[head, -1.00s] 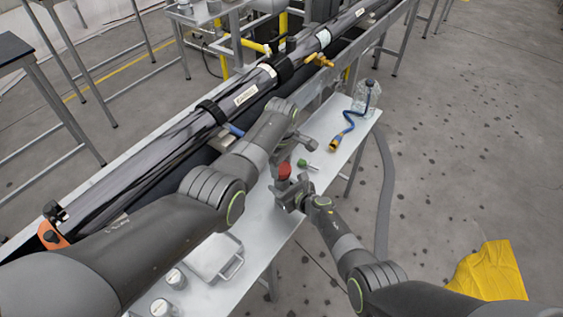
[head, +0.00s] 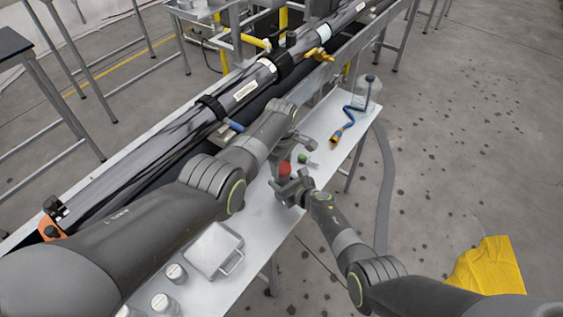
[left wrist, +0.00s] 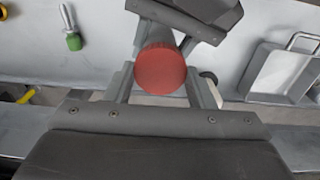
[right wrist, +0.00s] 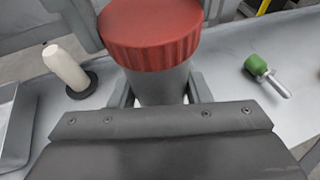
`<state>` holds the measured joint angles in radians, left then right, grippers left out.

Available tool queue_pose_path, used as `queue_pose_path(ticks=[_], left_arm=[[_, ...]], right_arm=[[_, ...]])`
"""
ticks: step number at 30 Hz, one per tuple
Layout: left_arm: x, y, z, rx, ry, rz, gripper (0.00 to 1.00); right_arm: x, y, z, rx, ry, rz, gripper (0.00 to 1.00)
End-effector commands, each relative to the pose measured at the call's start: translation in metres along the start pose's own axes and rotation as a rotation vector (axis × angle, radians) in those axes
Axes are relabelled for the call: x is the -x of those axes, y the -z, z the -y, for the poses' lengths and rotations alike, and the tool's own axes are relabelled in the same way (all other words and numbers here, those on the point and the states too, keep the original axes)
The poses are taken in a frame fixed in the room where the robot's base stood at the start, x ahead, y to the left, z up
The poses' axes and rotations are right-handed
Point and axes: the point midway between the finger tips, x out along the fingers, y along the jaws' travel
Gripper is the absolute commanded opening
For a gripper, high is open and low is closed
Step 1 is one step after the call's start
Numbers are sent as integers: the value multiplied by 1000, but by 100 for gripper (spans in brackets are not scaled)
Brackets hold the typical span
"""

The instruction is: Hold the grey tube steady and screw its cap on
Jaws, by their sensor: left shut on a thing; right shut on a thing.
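The grey tube (right wrist: 162,84) stands between the fingers of my right gripper (right wrist: 160,98), which is shut on it. The red ribbed cap (right wrist: 150,35) sits on the tube's upper end; I cannot tell how tightly. In the left wrist view the cap's round top (left wrist: 160,70) faces the camera, between the fingers of my left gripper (left wrist: 162,82), which is shut on it. In the head view the cap (head: 285,168) shows just above my right gripper (head: 292,188), with my left gripper (head: 290,147) over it. The cap hides part of the tube.
A green-handled tool (right wrist: 257,66) lies on the bench (head: 262,215) near the grippers. A metal tray (head: 213,250) and several pale bottles (head: 160,303) stand closer to me. A blue and yellow cord (head: 348,115) lies farther off. A long dark tube assembly (head: 180,140) runs along the left.

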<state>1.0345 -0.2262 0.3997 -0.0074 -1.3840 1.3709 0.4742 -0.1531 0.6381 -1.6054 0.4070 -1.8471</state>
Motion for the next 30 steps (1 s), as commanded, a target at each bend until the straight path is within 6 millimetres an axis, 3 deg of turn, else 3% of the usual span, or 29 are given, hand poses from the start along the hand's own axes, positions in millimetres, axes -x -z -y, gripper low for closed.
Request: queue_pose_path(ticks=[25, 30], left_arm=[[-11, 0, -1, -4, -1, 1, 28], [-11, 0, -1, -121, -1, 0, 28]], right_arm=[[0, 0, 0, 1, 0, 0, 0], [0, 0, 0, 1, 0, 0, 0]])
